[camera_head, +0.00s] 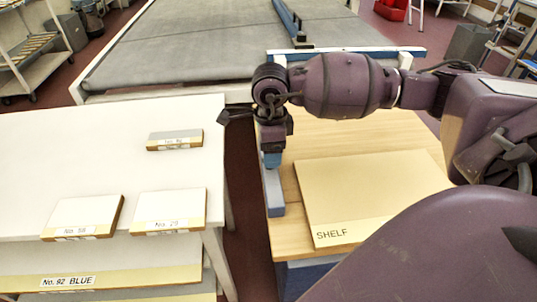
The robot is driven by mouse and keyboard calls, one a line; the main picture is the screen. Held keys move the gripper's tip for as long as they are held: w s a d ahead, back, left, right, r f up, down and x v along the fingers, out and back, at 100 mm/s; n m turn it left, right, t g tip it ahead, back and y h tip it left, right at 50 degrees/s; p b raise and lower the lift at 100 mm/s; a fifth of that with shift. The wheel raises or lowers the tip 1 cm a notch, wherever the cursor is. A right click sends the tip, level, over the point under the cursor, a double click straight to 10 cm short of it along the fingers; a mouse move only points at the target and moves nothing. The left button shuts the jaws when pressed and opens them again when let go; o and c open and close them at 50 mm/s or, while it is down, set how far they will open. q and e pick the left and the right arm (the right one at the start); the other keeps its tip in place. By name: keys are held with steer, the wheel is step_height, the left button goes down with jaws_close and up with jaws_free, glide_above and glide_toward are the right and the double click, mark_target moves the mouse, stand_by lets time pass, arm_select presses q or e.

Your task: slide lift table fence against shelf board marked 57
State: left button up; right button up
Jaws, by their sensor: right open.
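The shelf board (365,190) is a flat, pale tan panel with a lighter front strip reading "SHELF". It lies on the wooden lift table (290,240); I see no number 57 on it. A blue-grey bar (273,195), which looks like the fence, runs along the table's left edge, with a gap of bare wood between it and the board. My right gripper (272,160) points down at the bar's far end, open; whether it touches the bar is unclear. The bar's far part is hidden behind the gripper. My left gripper is not in view.
A narrow floor gap separates the tables. A grey conveyor bed (200,40) lies behind. My right arm covers the right side.

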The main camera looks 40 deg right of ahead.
steer(key=shift+f, duration=1.1)
steer(key=shift+c, duration=0.3)
